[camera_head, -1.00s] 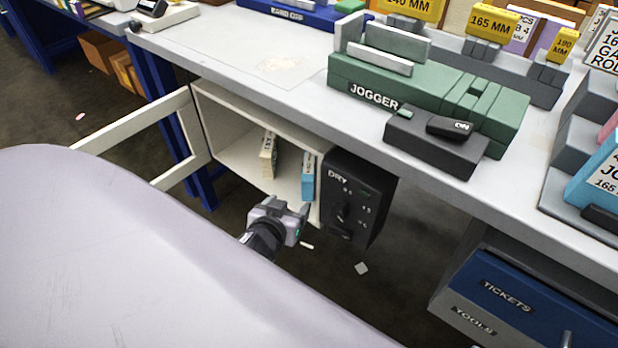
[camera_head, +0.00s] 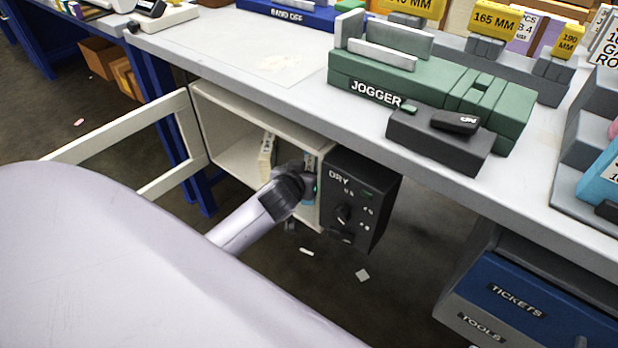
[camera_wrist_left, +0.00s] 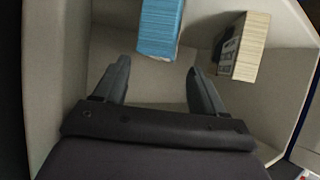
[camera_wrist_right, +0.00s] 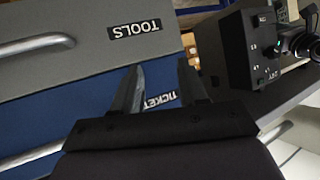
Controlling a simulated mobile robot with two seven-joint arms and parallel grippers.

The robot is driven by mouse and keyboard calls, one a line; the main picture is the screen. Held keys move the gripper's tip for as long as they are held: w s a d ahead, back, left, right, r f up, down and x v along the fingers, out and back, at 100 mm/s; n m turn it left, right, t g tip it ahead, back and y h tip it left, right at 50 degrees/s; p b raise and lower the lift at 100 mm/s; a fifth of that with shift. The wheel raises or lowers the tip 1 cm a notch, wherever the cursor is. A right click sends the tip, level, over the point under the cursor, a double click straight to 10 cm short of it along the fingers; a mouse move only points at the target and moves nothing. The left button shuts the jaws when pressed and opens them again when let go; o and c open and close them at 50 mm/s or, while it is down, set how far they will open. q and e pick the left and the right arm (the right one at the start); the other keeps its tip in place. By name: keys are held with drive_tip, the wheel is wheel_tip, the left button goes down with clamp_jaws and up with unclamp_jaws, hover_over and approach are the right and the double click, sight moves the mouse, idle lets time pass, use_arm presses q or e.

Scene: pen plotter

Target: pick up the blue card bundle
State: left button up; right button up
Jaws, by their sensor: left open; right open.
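The blue card bundle (camera_wrist_left: 160,28) stands in the open white cabinet, seen at the top of the left wrist view. In the head view it is mostly hidden behind my left wrist. My left gripper (camera_wrist_left: 158,62) is open at the cabinet mouth. Its fingers are spread left and right of the bundle's near end, with the bundle just beyond the tips and roughly centred. I see no contact. A cream card bundle (camera_wrist_left: 245,46) stands to the right, close to the right finger. My right gripper (camera_wrist_right: 160,66) is open and empty, facing the drawers.
The white cabinet (camera_head: 235,108) hangs under the bench, its door (camera_head: 118,130) swung out left. A black DRY control box (camera_head: 358,200) adjoins its right side. The bench edge runs above my left arm. The TICKETS drawer (camera_head: 520,285) is at lower right.

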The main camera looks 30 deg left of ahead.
sight(309, 167)
use_arm(q)
drive_tip(key=b+x, duration=0.1)
drive_tip(key=x, duration=0.2)
drive_tip(key=shift+w+f, duration=0.15)
drive_tip(key=shift+w+a, duration=0.1)
drive_tip(key=c, duration=1.2)
drive_tip(key=shift+c, duration=0.3)
use_arm(e)
drive_tip(key=shift+w+a+y, duration=0.4)
drive_tip(key=shift+w+a, duration=0.1)
drive_tip(key=shift+a, duration=0.35)
